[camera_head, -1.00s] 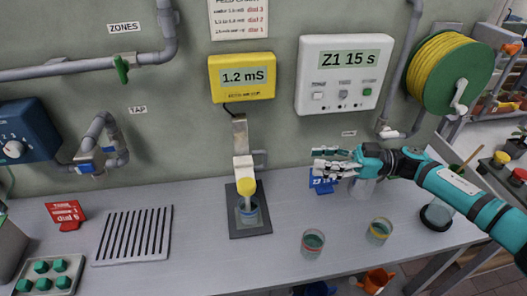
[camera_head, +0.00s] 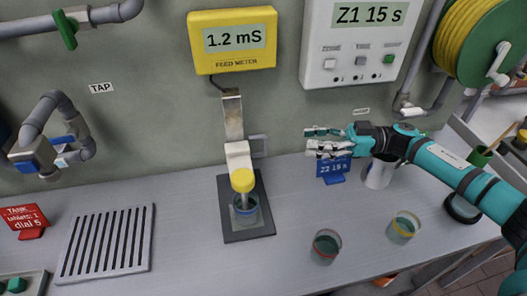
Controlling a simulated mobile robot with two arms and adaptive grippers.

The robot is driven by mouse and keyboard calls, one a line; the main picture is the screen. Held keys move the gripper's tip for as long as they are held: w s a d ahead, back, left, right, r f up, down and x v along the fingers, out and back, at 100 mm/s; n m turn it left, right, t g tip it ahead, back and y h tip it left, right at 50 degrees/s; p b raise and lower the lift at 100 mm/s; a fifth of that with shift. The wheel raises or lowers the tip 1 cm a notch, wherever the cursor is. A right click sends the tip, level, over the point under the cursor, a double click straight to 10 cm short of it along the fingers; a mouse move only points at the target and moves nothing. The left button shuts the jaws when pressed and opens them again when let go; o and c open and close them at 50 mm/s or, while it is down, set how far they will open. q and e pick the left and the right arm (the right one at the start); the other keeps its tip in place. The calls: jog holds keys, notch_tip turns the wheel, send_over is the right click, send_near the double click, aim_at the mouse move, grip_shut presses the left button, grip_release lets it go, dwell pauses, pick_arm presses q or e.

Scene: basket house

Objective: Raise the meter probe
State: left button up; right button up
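The meter probe has a yellow cap (camera_head: 242,180) and hangs on a pale holder (camera_head: 238,156) on a metal wall bracket. Its lower end is at a cup (camera_head: 246,214) of bluish liquid on a dark base plate (camera_head: 250,236); the cap partly hides the cup's mouth, so I cannot tell how deep it sits. The yellow feed meter (camera_head: 233,66) above reads 1.2 mS. My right gripper (camera_head: 312,141) is open and empty, to the right of the probe and apart from it, fingers pointing left. My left gripper is not in view.
A blue sign (camera_head: 335,178) and a white container (camera_head: 378,174) stand beneath my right arm. Two cups, red-rimmed (camera_head: 326,247) and yellow-rimmed (camera_head: 403,227), stand at the front right. A slotted drain (camera_head: 105,270) lies left. Bare table lies between drain and base plate.

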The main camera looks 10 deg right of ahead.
jog(key=f, duration=0.1)
jog(key=p, duration=0.1)
send_near(264, 150)
jog(key=a+r, duration=0.2)
jog(key=shift+w+a+f+p, duration=0.1)
jog(key=shift+w+a+p, duration=0.3)
jog(key=shift+a, duration=0.9)
jog(key=shift+w+a+f+p, duration=0.1)
jog(key=shift+w+a+p, duration=0.3)
jog(key=shift+a, duration=0.85)
jog(key=shift+w+a+f+p, duration=0.2)
jog(key=shift+w+a, duration=0.3)
jog(key=shift+a, duration=0.8)
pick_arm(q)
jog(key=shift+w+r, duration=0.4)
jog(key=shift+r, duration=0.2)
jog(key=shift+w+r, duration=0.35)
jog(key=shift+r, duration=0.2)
